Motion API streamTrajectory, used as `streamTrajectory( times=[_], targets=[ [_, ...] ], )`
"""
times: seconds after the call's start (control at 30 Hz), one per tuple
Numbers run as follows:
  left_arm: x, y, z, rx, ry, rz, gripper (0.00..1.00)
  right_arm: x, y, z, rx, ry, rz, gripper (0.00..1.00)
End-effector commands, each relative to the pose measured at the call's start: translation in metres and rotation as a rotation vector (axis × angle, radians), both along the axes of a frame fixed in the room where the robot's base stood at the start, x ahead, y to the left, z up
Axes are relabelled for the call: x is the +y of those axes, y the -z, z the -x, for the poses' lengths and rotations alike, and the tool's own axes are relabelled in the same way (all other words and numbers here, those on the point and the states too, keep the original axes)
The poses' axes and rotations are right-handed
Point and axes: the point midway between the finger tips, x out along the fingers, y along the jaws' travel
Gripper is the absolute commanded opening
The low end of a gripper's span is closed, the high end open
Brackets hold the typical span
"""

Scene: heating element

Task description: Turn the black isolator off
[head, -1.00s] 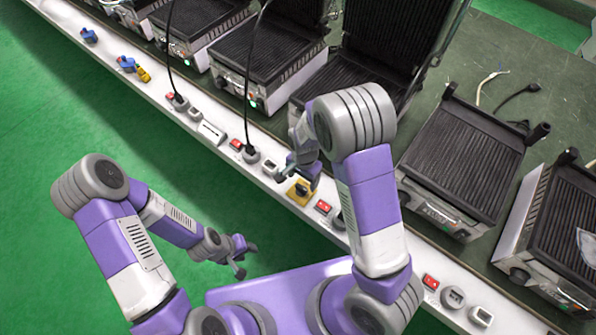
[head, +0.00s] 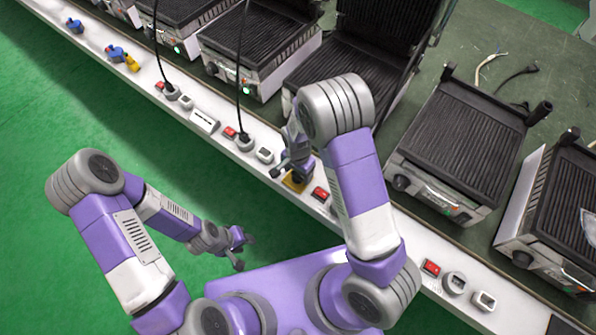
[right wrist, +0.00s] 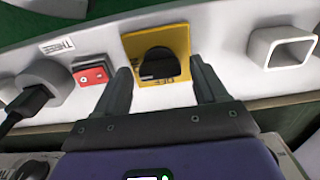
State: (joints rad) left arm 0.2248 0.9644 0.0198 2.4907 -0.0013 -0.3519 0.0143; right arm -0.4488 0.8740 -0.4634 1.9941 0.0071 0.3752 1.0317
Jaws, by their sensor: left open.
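The black isolator knob (right wrist: 158,64) sits on a square yellow plate (right wrist: 181,40) on the white panel, with lettering partly visible beside it. In the head view the yellow plate (head: 292,184) is mostly covered by my right gripper (head: 290,170). In the right wrist view my right gripper (right wrist: 160,70) is open, with one finger on each side of the knob and nothing between them but the knob. I cannot tell if the fingers touch it. My left gripper (head: 242,251) is open and empty above the green floor, away from the panel.
A red switch (right wrist: 93,75) and a socket with a black plug (right wrist: 35,95) are left of the isolator; a white rectangular housing (right wrist: 281,48) is right. Several ribbed grills, such as this one (head: 465,140), stand on the bench behind. The green floor (head: 60,130) is clear.

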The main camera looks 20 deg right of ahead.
Motion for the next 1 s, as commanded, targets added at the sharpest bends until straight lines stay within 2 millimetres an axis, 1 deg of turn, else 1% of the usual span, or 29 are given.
streamTrajectory(
  times=[0.03, 0.3, 0.47, 0.67, 0.87, 1.0],
  targets=[
    [0.0, 0.0, 0.0, 0.0, 0.0, 0.0, 0.43, 0.0, 0.0, 0.0, 0.0, 0.0, 0.0, 0.63],
    [0.0, 0.0, 0.0, 0.0, 0.0, 0.0, 0.43, 0.0, 0.0, 0.0, 0.0, 0.0, 0.0, 0.21],
    [0.0, 0.0, 0.0, 0.0, 0.0, 0.0, 0.43, 0.0, 0.0, 0.0, 0.0, -0.006, 0.0, 0.21],
    [0.0, -0.002, 0.0, 0.0, 0.0, 0.0, 0.43, 0.0, 0.0, 0.0, 0.001, -0.059, -0.001, 0.21],
    [0.0, -0.007, 0.0, 0.0, 0.0, 0.0, 0.43, 0.0, -0.001, 0.0, 0.002, -0.185, -0.001, 0.21],
    [0.0, -0.011, 0.0, 0.0, 0.0, 0.0, 0.43, 0.0, -0.001, 0.0, 0.002, -0.309, -0.001, 0.21]
  ],
)
